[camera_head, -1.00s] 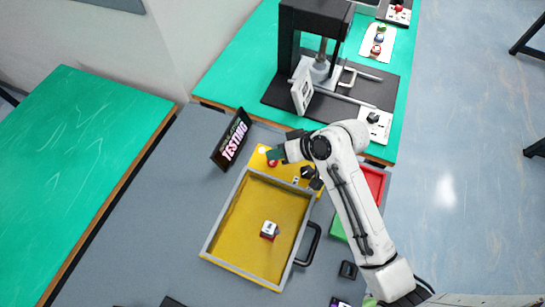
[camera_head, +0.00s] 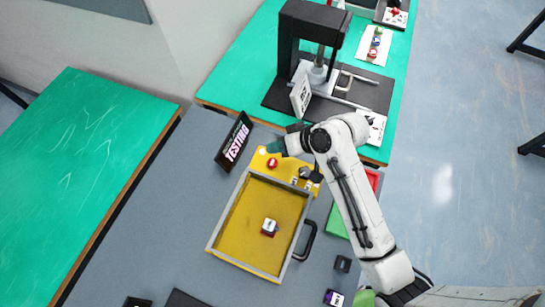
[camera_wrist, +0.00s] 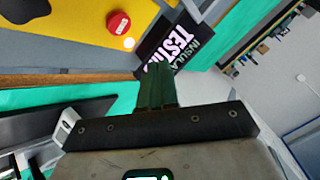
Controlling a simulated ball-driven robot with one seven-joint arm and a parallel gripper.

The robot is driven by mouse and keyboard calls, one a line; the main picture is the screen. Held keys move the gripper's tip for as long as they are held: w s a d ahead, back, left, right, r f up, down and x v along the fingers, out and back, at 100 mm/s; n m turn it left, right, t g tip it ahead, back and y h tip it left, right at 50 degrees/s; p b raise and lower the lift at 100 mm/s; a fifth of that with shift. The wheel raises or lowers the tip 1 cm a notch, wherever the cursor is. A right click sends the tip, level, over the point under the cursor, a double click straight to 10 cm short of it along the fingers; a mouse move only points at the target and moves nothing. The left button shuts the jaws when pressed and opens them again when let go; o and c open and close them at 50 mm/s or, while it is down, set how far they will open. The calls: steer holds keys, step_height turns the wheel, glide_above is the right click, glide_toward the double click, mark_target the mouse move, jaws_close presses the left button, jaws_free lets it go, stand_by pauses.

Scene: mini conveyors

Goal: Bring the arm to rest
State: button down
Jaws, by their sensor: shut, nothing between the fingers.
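My gripper (camera_head: 274,147) is in the head view above the yellow control panel at the back of the yellow tray, close to a red button (camera_head: 272,163). In the wrist view its dark green fingers (camera_wrist: 156,75) are together with nothing between them. They point toward the black "TESTING" sign (camera_wrist: 172,46). The red button (camera_wrist: 119,22) also shows in the wrist view, left of the fingertips and apart from them. My white arm reaches in from the lower right of the head view.
A yellow tray (camera_head: 228,238) with a grey rim and a black handle holds a small white-and-red block (camera_head: 270,227). The sign (camera_head: 234,141) stands left of my gripper. A black press (camera_head: 285,60) stands behind on a green table. The grey surface left of the tray is clear.

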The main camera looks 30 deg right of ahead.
steer(key=shift+s, duration=0.1)
stand_by(0.7)
steer(key=s+d+r+g+h, duration=0.1)
steer(key=s+d+r+h, duration=0.15)
steer(key=s, duration=0.35)
steer(key=s+d+r+g+h, duration=0.1)
steer(key=s+d+r+h, duration=0.15)
steer(key=s+h, duration=0.2)
steer(key=s+f+g+b, duration=0.1)
steer(key=s+f+b, duration=0.1)
steer(key=s+f, duration=0.2)
steer(key=s+d+f+g+b, duration=0.1)
steer(key=s+f, duration=0.3)
steer(key=s+d+f+g+b, duration=0.1)
steer(key=s+f+b, duration=0.1)
steer(key=s+f, duration=0.1)
steer(key=shift+s+f+g+y+b, duration=0.3)
steer(key=shift+s+f+g, duration=0.1)
steer(key=shift+f, duration=0.2)
